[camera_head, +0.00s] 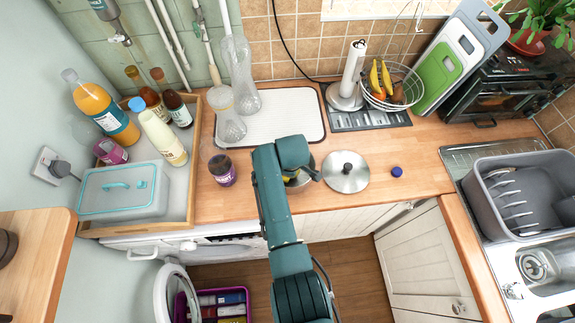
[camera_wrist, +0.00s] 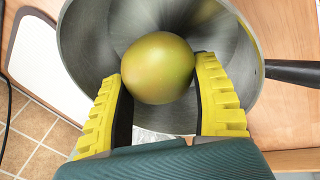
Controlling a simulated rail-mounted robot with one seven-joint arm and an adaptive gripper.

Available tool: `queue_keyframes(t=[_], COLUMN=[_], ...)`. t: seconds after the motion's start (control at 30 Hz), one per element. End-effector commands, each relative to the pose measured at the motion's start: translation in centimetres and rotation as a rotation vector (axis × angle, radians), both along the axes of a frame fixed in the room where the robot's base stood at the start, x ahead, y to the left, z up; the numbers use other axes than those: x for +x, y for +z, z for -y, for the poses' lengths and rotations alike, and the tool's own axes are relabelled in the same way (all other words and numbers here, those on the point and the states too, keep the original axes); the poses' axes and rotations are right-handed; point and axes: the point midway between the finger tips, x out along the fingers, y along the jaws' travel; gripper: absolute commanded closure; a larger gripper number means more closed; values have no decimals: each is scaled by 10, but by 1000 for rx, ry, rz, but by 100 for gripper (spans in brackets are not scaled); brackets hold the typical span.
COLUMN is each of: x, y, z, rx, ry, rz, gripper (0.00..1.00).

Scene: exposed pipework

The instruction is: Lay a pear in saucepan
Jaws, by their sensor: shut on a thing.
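A round yellow-green pear (camera_wrist: 158,66) sits between the yellow fingers of my gripper (camera_wrist: 160,82), which is shut on it. The grey saucepan (camera_wrist: 88,42) opens around and beneath the pear in the wrist view, its dark handle pointing right. The pear is over or inside the pan's mouth; I cannot tell whether it touches the bottom. In the head view my arm hides most of the saucepan (camera_head: 308,162), and the pear cannot be made out there.
A round metal lid (camera_head: 346,172) lies right of the pan, with a small blue cap (camera_head: 397,171) beyond. A dark jar (camera_head: 222,170) stands to the left. A white mat (camera_head: 285,118) with glassware lies behind. The counter's front edge is close.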

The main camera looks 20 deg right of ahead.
Motion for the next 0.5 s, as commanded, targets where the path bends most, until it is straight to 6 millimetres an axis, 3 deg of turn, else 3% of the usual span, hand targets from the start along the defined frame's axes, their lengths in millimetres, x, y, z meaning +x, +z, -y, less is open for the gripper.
queue_keyframes(t=[0.5], x=[1], y=[-8], z=[0], rx=[0], ry=[0], rz=[2], gripper=[76])
